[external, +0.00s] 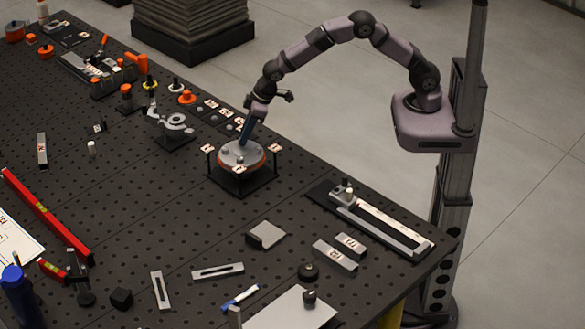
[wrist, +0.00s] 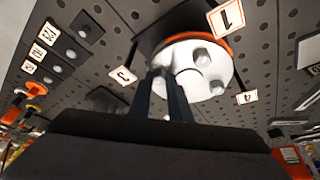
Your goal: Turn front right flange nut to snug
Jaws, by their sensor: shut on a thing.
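The round grey flange (external: 232,160) with an orange-red rim sits on a dark square stand with numbered tags at its corners. It also shows in the wrist view (wrist: 181,53), with two nuts visible on its face, one nut (wrist: 202,58) near the rim and another (wrist: 217,88) lower right. My gripper (external: 242,143) reaches down onto the flange from its far side. In the wrist view its two dark fingers (wrist: 168,76) are close together at the flange edge, shut on a flange nut. That nut is mostly hidden by the fingers.
A grey curved bracket (external: 174,124) stands left of the flange on the perforated black table. A slide rail (external: 380,226) lies to the right. A flat grey block (external: 266,235) lies in front. The table between flange and block is clear.

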